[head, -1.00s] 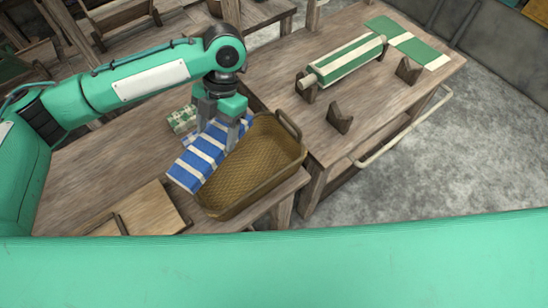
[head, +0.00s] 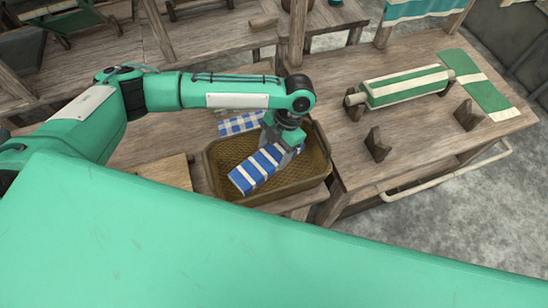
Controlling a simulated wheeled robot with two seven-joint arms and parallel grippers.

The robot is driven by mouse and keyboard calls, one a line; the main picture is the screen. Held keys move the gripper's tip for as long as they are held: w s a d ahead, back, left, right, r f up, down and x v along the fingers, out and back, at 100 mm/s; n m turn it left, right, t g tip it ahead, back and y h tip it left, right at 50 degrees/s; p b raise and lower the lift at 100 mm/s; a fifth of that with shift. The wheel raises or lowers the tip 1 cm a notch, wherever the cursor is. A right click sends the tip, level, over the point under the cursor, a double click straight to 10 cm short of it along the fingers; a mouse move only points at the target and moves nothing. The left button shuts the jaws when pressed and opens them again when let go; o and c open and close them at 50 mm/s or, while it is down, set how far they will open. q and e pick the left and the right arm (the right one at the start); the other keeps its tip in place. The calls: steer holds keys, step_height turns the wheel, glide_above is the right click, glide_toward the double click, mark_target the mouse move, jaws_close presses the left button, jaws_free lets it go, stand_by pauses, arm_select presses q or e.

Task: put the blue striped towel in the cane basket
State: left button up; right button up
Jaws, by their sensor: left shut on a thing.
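The blue striped towel (head: 262,170), folded with white bands, is in my left gripper (head: 284,150), which is shut on its upper right end. The towel is over the inside of the cane basket (head: 317,166), tilted with its lower left end toward the basket's front left. I cannot tell whether it touches the basket floor. The brown woven basket stands on the wooden table, with part of its inside hidden by the towel and gripper. My right gripper is not in view.
A blue checked cloth (head: 241,123) lies behind the basket, partly hidden by my arm. A wooden board (head: 160,172) lies left of the basket. On the right bench are a green striped roll (head: 405,87) and wooden brackets (head: 377,145).

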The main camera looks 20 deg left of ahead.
mark_target(274, 162)
arm_select(q)
step_height(274, 162, down, 2)
steer(key=shift+f, duration=0.1)
step_height(274, 162, down, 4)
steer(key=shift+r+p, duration=0.1)
steer(key=shift+p, duration=0.3)
steer(key=o, duration=1)
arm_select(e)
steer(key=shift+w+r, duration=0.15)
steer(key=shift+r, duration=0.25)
